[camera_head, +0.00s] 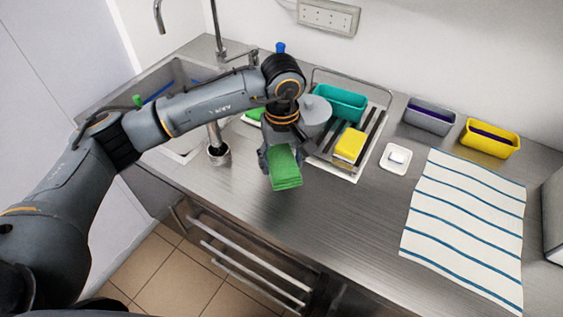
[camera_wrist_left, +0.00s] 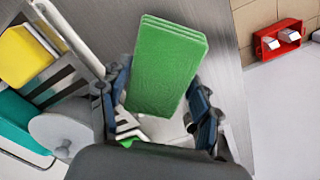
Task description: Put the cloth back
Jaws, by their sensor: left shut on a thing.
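A folded green cloth (camera_head: 285,170) is held in my left gripper (camera_head: 279,150), above the steel counter in front of the drying rack. In the left wrist view the green cloth (camera_wrist_left: 167,65) sits between the two fingers, which are shut on it. A flat yellow cloth or sponge (camera_head: 349,145) lies on the rack. A bit of another green item (camera_head: 254,114) shows behind my arm, mostly hidden. My right gripper is not in view.
The drying rack (camera_head: 345,172) holds a teal container (camera_head: 341,102) and a grey round item (camera_head: 315,112). Purple-grey (camera_head: 428,121) and yellow (camera_head: 489,140) bins stand behind a striped towel (camera_head: 465,222). A small white dish (camera_head: 396,158) is near. The sink (camera_head: 180,75) is left. Counter front centre is clear.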

